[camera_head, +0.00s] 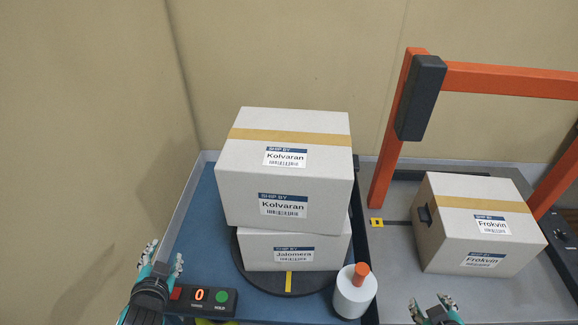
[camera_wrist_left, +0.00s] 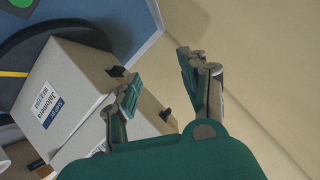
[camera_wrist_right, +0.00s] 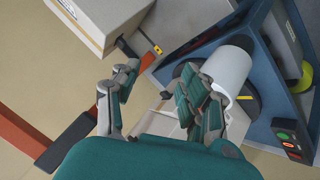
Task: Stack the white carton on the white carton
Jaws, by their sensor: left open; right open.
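A white carton labelled Kolvaran (camera_head: 240,185) sits on top of a white carton labelled Jalomera (camera_head: 256,262), slightly askew to it. The lower carton stands on a dark round turntable (camera_head: 262,282). A third white carton, Frokvin (camera_head: 448,240), stands apart at the right. My left gripper (camera_head: 164,262) is open and empty, left of and apart from the stack. The left wrist view also shows it open (camera_wrist_left: 158,75) beside the Jalomera carton (camera_wrist_left: 68,80). My right gripper (camera_head: 436,308) is open and empty in front of the Frokvin carton; it is also open in the right wrist view (camera_wrist_right: 152,90).
A white cylinder with an orange knob (camera_head: 355,295) stands at the front right of the turntable. A control box (camera_head: 200,299) reading 0 lies at front left. An orange frame (camera_head: 398,130) rises behind the Frokvin carton. A blue tray (camera_head: 198,225) has bare room left of the stack.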

